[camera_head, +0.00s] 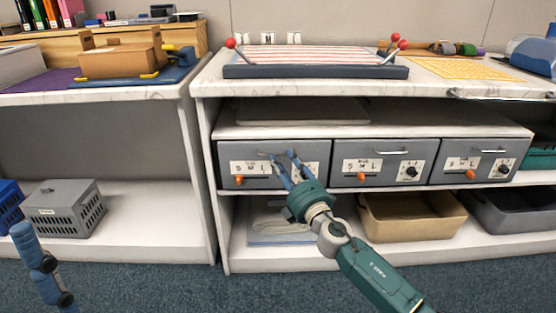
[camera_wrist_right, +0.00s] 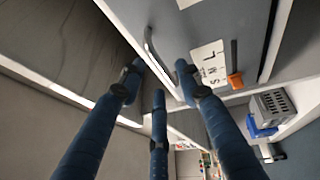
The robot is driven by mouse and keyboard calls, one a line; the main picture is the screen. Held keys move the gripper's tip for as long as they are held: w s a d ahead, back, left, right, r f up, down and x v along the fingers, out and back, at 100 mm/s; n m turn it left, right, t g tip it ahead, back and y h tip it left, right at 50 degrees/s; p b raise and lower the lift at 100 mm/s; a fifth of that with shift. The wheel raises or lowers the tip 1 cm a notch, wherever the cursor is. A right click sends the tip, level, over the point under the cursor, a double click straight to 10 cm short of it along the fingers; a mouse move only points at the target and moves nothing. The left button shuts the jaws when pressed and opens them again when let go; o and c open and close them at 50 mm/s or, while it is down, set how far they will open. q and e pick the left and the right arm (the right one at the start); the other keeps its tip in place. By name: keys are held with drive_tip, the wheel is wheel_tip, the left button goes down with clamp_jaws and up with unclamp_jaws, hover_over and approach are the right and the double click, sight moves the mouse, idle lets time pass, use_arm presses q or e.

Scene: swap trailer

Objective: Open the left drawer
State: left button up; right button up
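The left drawer (camera_head: 237,182) is a grey front with a white S M L label and an orange slider, in the row of three drawers under the counter. It looks closed. My right gripper (camera_head: 281,157) is in front of its upper middle, fingers spread, and hides part of the front and handle. In the right wrist view the metal handle (camera_wrist_right: 151,48) lies just beyond the spread blue fingers of the gripper (camera_wrist_right: 160,76), with nothing gripped; contact cannot be made out. Part of my left gripper (camera_head: 42,265) shows at the lower left; its opening is not visible.
Two more closed drawers, the middle one (camera_head: 398,155) and the right one (camera_head: 508,155), stand to the right. Below are a tan bin (camera_head: 410,225) and a dark bin (camera_head: 505,215). A grey crate (camera_head: 62,212) sits on the left shelf. The counter (camera_head: 215,88) overhangs the drawers.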

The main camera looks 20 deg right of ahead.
sight(278, 155)
drive_tip(key=shift+x, duration=1.6)
drive_tip(key=shift+c, duration=0.3)
clamp_jaws()
